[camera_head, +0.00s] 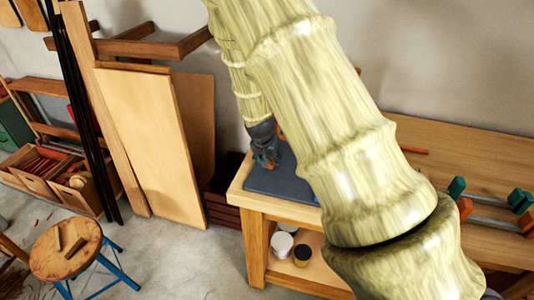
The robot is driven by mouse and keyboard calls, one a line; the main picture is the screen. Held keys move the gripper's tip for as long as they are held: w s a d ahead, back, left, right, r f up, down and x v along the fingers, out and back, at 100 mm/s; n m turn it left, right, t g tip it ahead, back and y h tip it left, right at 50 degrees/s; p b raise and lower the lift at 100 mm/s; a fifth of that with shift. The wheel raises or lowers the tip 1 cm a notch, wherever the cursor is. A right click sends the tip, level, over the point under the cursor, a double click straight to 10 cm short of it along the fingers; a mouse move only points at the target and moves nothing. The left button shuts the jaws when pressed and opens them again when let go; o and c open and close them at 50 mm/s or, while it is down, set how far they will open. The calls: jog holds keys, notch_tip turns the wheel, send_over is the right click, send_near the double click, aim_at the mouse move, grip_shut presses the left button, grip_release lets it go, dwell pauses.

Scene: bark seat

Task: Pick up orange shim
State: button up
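My gripper (265,162) is small and dark at the far end of my arm. It points down over the dark grey mat (262,182) at the left end of the wooden workbench. A small orange piece (262,160), likely the orange shim, shows at the fingertips. I cannot tell whether it is held between the fingers or lies just behind or below them. My arm hides much of the mat and the bench's middle.
Green and orange clamps (464,207) lie on the bench at right. White and dark tins (283,244) stand on its lower shelf. A round stool (66,248) with blue legs stands at left. Tall boards (150,140) lean on the wall. Floor between stool and bench is mostly clear.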

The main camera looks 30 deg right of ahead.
jog(key=shift+p+x, duration=0.3)
jog(key=shift+x, duration=1.2)
jog(key=c, duration=1.1)
